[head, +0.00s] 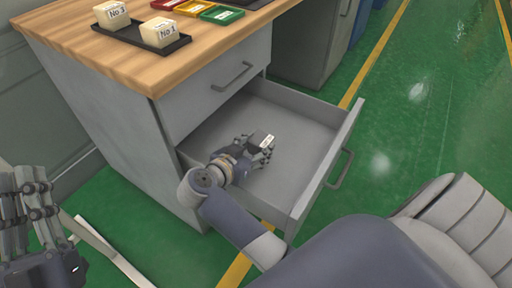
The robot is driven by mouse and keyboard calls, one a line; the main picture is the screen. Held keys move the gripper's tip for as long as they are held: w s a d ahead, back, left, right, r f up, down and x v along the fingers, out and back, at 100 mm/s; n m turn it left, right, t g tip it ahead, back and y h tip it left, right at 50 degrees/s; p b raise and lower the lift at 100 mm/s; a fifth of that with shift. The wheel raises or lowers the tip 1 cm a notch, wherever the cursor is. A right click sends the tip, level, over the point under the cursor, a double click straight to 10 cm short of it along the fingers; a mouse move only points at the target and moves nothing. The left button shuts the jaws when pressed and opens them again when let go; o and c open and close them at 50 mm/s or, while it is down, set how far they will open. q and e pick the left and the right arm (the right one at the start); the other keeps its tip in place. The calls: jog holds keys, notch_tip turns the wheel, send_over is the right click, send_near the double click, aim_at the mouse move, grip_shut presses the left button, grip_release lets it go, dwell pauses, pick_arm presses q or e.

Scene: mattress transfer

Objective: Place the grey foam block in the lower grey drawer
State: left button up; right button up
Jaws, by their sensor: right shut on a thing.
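The lower grey drawer (308,139) is pulled out from the grey cabinet under the wooden worktop. My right gripper (263,149) reaches down inside its opening. It is shut on the grey foam block (259,138), a small dark grey piece with a pale label on it. The fingers and wrist hide part of the block, and I cannot tell if it touches the drawer floor. My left gripper (28,196) is at the left edge, outside the drawer, with its fingers extended, apart and empty.
The upper drawer (215,95) is closed above. On the wooden worktop (85,49) stand a black tray (130,35) with numbered pale blocks and red, yellow and green trays. The drawer's handle (341,170) faces right. Green floor is clear to the right.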

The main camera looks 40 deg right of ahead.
pick_arm(q)
jog(key=shift+w+f+g, duration=0.4)
jog(key=shift+f, duration=0.2)
jog(key=shift+w+f+g, duration=0.35)
jog(key=shift+f+g, duration=0.05)
jog(key=shift+f, duration=0.2)
pick_arm(e)
jog(key=shift+f, duration=0.6)
jog(key=o, duration=1)
jog(key=shift+c, duration=0.2)
